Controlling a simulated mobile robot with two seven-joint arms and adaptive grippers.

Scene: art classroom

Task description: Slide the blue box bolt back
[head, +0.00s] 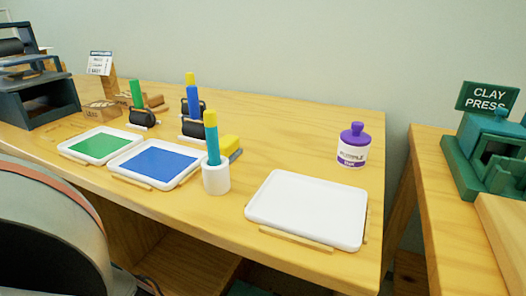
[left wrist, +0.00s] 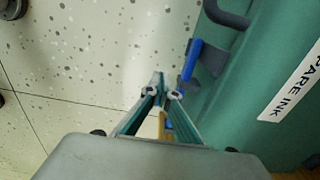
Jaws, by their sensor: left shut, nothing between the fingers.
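In the left wrist view a green box (left wrist: 245,75) with a white label ending in "ARE INK" fills the right side. A blue bolt (left wrist: 191,60), a short rod, stands out at the box's left edge beside a dark bracket (left wrist: 213,58). My left gripper (left wrist: 161,88) is shut and empty, its tips just left of the bolt's lower end; whether they touch it I cannot tell. The box and bolt do not show in the head view. My right gripper is in neither view.
Below is a speckled tiled floor (left wrist: 80,60). A dark handle (left wrist: 228,14) juts from the box. In the head view a wooden table (head: 300,125) holds a white tray (head: 310,205), ink trays, a white cup (head: 215,178) and a purple-capped jar (head: 353,150). A clay press (head: 490,145) stands right.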

